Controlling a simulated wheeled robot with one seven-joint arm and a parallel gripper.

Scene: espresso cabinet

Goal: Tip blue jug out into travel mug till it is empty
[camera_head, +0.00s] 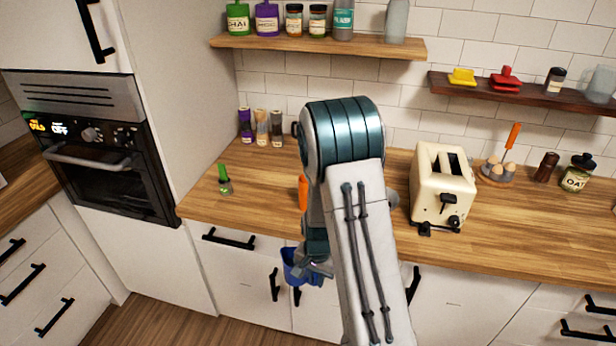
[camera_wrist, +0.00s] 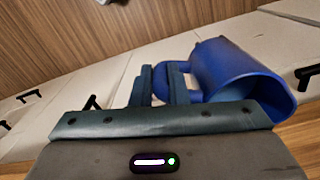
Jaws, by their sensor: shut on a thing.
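The blue jug (camera_head: 292,268) hangs in front of the white cabinet doors, off the counter's front edge, partly hidden by my gripper (camera_head: 318,268). In the wrist view, the jug (camera_wrist: 232,72) is at the right, with its wide mouth toward the lower right. My gripper (camera_wrist: 161,78) is shut on the jug's handle there. The jug's contents cannot be seen. I cannot pick out a travel mug for certain. An orange upright thing (camera_head: 303,192) on the counter is mostly hidden behind my arm.
The wooden counter (camera_head: 260,205) holds a green-topped item (camera_head: 224,180) at the left and a cream toaster (camera_head: 441,185) right of my arm. Spice bottles (camera_head: 262,127) stand at the back wall. Two shelves hang above. The counter between the green-topped item and my arm is mostly clear.

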